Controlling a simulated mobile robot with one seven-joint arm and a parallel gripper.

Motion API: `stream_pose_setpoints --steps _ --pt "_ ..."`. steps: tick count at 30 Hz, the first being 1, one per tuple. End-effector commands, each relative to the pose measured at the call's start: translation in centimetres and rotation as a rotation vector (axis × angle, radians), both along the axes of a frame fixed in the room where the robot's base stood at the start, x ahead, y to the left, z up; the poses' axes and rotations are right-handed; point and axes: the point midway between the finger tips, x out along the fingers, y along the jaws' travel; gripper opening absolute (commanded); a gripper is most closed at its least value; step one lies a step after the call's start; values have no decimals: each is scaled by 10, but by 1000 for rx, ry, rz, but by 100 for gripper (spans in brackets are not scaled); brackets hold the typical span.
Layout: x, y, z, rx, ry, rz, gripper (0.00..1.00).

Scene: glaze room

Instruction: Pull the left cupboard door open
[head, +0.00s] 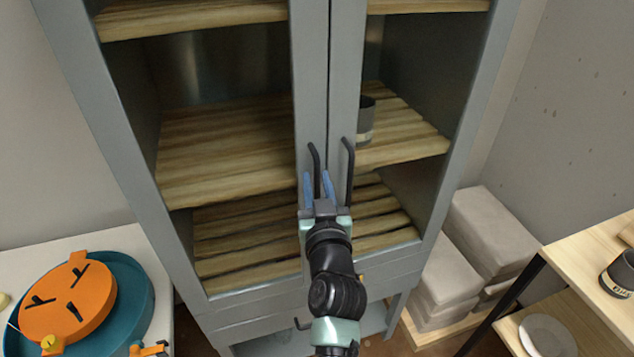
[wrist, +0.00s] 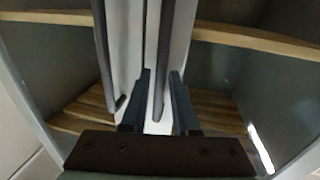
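The grey cupboard's left door (head: 309,85) stands shut beside the right door (head: 345,75). The left door's dark bar handle (head: 315,158) runs upright near the middle seam. The right door's handle (head: 349,160) is just to its right. My gripper (head: 317,176) is in front of the left handle, with its blue fingers apart on either side of the bar. In the wrist view my gripper (wrist: 160,74) also has the left door's handle (wrist: 161,60) between its open fingers, with gaps visible. The right door's handle (wrist: 104,60) lies outside them, to the left there.
Wooden shelves (head: 225,150) and a dark cup (head: 365,120) show inside the cupboard. A table at left bears a teal basin (head: 135,290) with an orange disc (head: 68,300). Grey stacked blocks (head: 490,235) and a wooden shelf unit (head: 590,250) stand at right.

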Motion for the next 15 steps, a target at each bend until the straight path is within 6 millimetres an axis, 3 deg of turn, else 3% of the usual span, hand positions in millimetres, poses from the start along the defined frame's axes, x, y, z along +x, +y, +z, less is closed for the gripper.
stream_pose_setpoints --steps 1,4,15 --pt "0 0 0 0 0 0 18" --pt "0 0 0 0 0 0 0" --pt "0 0 0 0 1 0 0"
